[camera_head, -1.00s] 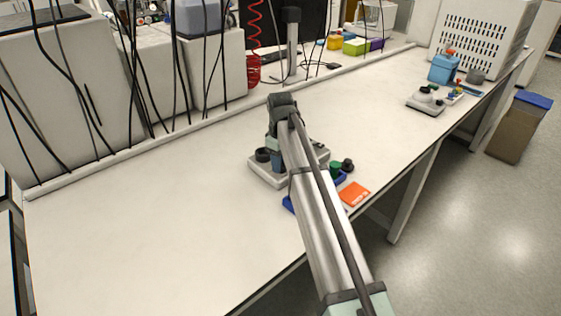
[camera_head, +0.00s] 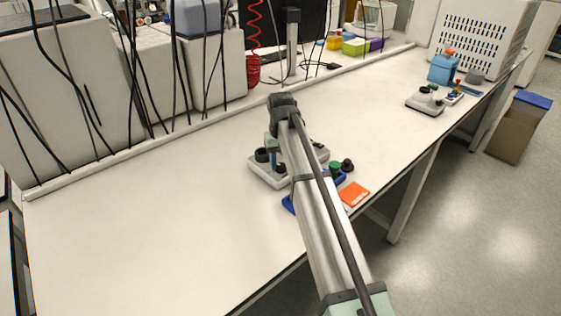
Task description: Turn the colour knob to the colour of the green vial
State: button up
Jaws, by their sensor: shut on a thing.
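A pale reactor base (camera_head: 265,177) stands near the middle of the bench, with a black knob (camera_head: 262,155) at its left. My gripper (camera_head: 275,166) points down over this base. It is shut on a part there that looks like a knob; the jaws are small and partly hidden by my arm. The knob's colour marks cannot be made out. A green-capped vial (camera_head: 335,167) stands in a blue rack (camera_head: 289,204) in front of the base, next to a black-capped one (camera_head: 347,165). My arm covers the middle of the rack.
An orange card (camera_head: 354,194) lies by the bench's front edge. A second pale base (camera_head: 425,104), small vials and a blue bottle (camera_head: 443,68) stand at the far right. Cables hang over cabinets at the back left. The left of the bench is clear.

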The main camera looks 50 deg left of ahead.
aim_at(281, 164)
jog(key=shift+m, duration=1.6)
jog(key=o, duration=1.1)
notch_tip(281, 164, up, 14)
jog(key=shift+f, duration=0.1)
